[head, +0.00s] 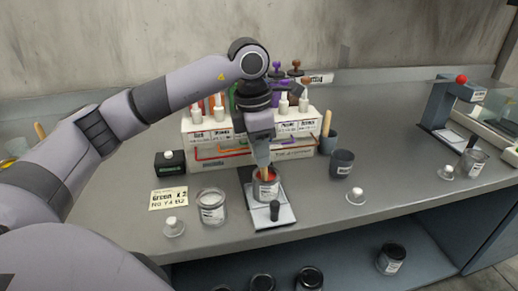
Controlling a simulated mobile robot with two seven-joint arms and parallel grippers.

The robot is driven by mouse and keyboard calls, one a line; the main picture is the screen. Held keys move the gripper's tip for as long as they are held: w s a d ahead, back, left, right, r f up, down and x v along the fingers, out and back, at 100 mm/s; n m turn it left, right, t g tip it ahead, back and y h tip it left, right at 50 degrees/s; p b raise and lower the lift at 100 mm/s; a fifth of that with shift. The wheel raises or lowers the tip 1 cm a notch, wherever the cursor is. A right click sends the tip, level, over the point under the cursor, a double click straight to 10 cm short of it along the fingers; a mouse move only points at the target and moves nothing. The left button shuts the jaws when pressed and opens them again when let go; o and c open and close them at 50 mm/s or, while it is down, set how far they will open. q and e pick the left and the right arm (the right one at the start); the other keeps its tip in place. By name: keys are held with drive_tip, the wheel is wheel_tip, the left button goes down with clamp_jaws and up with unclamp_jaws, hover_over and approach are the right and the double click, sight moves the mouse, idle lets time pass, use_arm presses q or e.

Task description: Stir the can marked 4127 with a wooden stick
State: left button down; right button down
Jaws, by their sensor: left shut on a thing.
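My left gripper (263,160) points down over an open can (266,189) with reddish paint in it. The gripper is shut on a wooden stick (264,173), whose lower end goes into the can's mouth. Most of the stick is hidden by the fingers and the can. The can stands upright on a pale plate (283,215) with a dark knob at its front. Its label is too small to read, so I cannot confirm 4127. My right gripper is not in view.
A rack of bottles (205,146) stands behind the can. Another cup (328,144) holds a wooden stick. A stand with a red knob (440,105) is at right. Bench between is mostly clear.

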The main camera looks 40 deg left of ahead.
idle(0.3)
use_arm(q)
drive_tip(key=shift+r+p, duration=2.45)
drive_tip(key=shift+r, duration=0.65)
drive_tip(key=shift+r, duration=0.1)
wheel_tip(320, 180, up, 5)
drive_tip(key=p, duration=0.4)
